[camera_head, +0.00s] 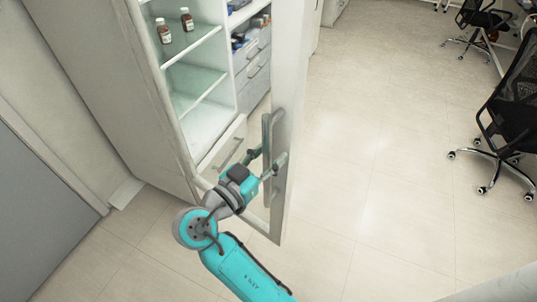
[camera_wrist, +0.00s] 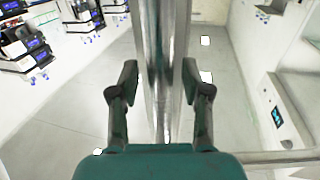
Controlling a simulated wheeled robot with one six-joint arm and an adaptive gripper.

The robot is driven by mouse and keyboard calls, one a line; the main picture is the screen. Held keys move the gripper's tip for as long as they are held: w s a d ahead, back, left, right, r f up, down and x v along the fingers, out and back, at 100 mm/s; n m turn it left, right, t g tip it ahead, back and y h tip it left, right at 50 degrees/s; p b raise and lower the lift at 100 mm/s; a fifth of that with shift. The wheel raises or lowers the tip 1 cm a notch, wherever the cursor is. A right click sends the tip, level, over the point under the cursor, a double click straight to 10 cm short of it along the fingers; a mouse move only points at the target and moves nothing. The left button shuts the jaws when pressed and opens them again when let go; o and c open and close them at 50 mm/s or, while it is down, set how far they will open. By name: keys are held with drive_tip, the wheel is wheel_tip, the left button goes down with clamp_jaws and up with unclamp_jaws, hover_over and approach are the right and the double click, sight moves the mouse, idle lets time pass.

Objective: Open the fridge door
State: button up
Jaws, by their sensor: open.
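The fridge is a tall white cabinet (camera_head: 90,70), and its shelves show through the open front in the head view. Its framed door (camera_head: 292,110) stands swung out to the right of the opening. A vertical bar handle (camera_head: 267,128) is on the door. It appears in the wrist view as a shiny metal upright (camera_wrist: 165,60). My gripper (camera_head: 268,165) is at the lower part of the handle. In the wrist view my gripper (camera_wrist: 160,80) is open, with one finger on each side of the upright. Whether either finger touches it, I cannot tell.
Two brown bottles (camera_head: 175,26) stand on an upper shelf. Grey drawers (camera_head: 254,60) show beyond the shelves. Black office chairs (camera_head: 515,105) stand at the right. The tiled floor (camera_head: 385,150) between the door and the chairs is clear.

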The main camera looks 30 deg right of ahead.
drive_tip(key=v, duration=1.2)
idle(0.5)
drive_tip(key=n+t+y, duration=0.6)
drive_tip(key=n, duration=0.5)
approach(266, 196)
drive_tip(key=x, duration=0.6)
drive_tip(key=s+d+f+n+y, duration=0.1)
drive_tip(key=s+f+n+y, duration=0.6)
drive_tip(key=s+f, duration=0.55)
drive_tip(key=s+r+m+t+y, duration=0.1)
drive_tip(key=s+r+m, duration=0.1)
drive_tip(key=s+r, duration=0.4)
drive_tip(key=s+r+m+t+y, duration=0.1)
drive_tip(key=s+r+m+y, duration=0.1)
drive_tip(key=s+r, duration=0.5)
drive_tip(key=s, duration=0.5)
drive_tip(key=shift+a+y, duration=0.2)
drive_tip(key=shift+y, duration=0.1)
